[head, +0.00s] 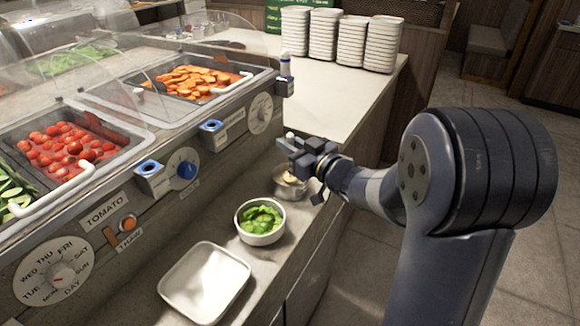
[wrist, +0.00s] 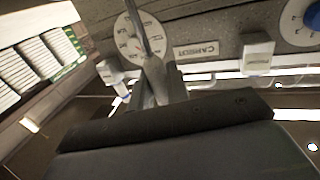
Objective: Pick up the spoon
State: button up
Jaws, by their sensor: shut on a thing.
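My gripper (head: 308,158) is over the narrow front counter, just above a small clear or metal bowl (head: 291,186). In the wrist view my gripper (wrist: 168,85) is shut on a thin grey metal rod that looks like the spoon's handle (wrist: 140,30). The handle sticks out past the fingers, towards the dial and label panel. The spoon's bowl end cannot be made out in either view. In the head view the gripper hides most of what it holds.
A white bowl of green slices (head: 261,221) and an empty square white dish (head: 205,283) stand on the front counter. Blue-ringed holders (head: 149,168) jut from the panel. Stacked white plates (head: 383,44) stand at the back. A clear guard (head: 95,45) covers the food trays.

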jog(key=shift+r, duration=0.15)
grip_shut()
notch_tip(320, 180, up, 10)
jog(key=p, duration=0.3)
dwell(0.4)
